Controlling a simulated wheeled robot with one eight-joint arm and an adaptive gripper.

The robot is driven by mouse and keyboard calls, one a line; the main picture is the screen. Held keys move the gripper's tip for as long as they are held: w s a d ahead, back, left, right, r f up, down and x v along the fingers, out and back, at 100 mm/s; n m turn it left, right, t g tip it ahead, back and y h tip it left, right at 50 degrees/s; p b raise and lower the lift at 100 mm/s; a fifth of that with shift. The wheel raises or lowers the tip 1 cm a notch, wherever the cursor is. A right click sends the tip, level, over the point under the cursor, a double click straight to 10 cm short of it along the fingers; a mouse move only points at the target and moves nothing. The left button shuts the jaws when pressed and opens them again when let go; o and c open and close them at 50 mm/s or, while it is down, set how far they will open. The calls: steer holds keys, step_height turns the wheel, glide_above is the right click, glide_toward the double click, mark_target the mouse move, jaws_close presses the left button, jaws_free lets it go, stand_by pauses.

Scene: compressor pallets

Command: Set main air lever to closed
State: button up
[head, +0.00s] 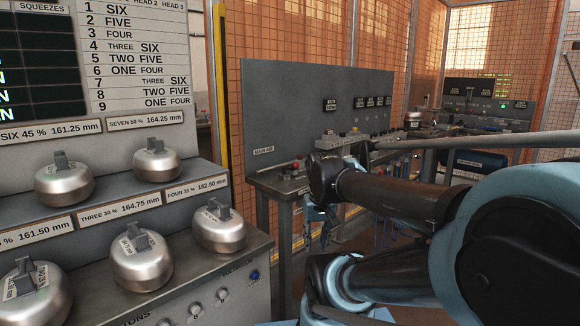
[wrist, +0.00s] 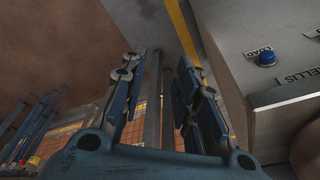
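The main air label (head: 263,151) is on the lower left of a grey upright panel (head: 290,100) in the head view. A small red part (head: 295,165) shows on the bench below it; I cannot tell whether it belongs to the main air lever, and the lever's position is not clear. My gripper (head: 318,238) hangs in front of that bench, pointing down, apart from the panel. In the wrist view my gripper (wrist: 158,90) has its two blue fingers spread with nothing between them. The lever cannot be made out in the wrist view.
A cabinet with several metal weights (head: 140,258) stands at the left front. Its blue load button (wrist: 267,57) is right of my fingers in the wrist view. A yellow post (head: 221,90) stands between cabinet and bench. Orange mesh fencing (head: 310,35) runs behind.

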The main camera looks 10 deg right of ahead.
steer(key=w+r+m, duration=0.2)
steer(key=w+r, duration=0.8)
steer(key=r, duration=0.1)
step_height(320, 180, up, 13)
steer(key=m+y, duration=0.1)
steer(key=m, duration=0.7)
glide_above(290, 168)
steer(key=s+d, duration=0.2)
steer(key=s, duration=0.1)
steer(key=x, duration=1.1)
steer(key=a+x, duration=0.1)
steer(key=x, duration=0.4)
steer(key=shift+f, duration=0.3)
jaws_close()
steer(key=shift+d, duration=0.15)
